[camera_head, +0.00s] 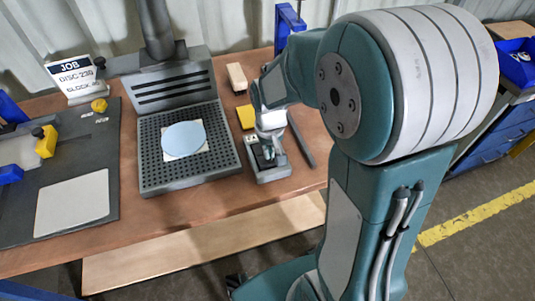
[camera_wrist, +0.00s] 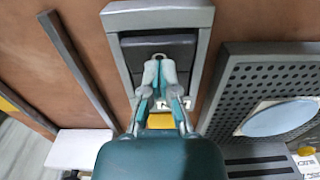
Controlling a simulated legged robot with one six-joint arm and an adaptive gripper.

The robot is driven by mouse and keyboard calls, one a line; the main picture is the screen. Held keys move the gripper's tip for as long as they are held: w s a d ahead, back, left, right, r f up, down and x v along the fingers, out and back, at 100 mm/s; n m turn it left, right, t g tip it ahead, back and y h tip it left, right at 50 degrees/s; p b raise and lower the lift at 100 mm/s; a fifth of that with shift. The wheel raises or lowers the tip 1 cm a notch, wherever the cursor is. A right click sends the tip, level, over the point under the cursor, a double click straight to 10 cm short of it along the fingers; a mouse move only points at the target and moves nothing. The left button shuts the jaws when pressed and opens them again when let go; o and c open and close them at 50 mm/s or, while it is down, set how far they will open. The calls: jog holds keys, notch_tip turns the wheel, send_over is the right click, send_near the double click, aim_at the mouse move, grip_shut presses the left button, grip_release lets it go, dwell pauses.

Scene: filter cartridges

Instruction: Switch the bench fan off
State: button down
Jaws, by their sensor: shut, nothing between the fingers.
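A grey switch box (camera_head: 270,172) with a dark rocker stands on the bench, right of the perforated grey unit (camera_head: 187,186) with its slotted back and duct. I take this box to be the fan's switch. In the wrist view the box (camera_wrist: 122,24) frames the dark rocker (camera_wrist: 158,46), and a small white label shows near the fingers. My gripper (camera_head: 268,154) is shut and empty, pointing down over the box. In the wrist view its fingertips (camera_wrist: 159,60) lie over the rocker's edge. I cannot tell whether they touch it or which way the rocker is set.
A light blue disc (camera_head: 183,143) lies on the perforated unit. A yellow block (camera_head: 245,117), a tan block (camera_head: 236,77) and a dark bar (camera_head: 301,140) lie near the box. A dark mat (camera_head: 100,214) with a grey plate (camera_head: 72,205) and a job sign (camera_head: 77,78) are left.

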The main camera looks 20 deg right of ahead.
jog(key=shift+f, duration=0.6)
dwell(0.3)
jog(key=shift+r, duration=3.55)
jog(key=shift+r, duration=0.1)
jog(key=s+r+t, duration=0.5)
jog(key=s+r, duration=0.6)
jog(key=s, duration=0.3)
jog(key=shift+r+t, duration=0.15)
jog(key=shift+t, duration=0.15)
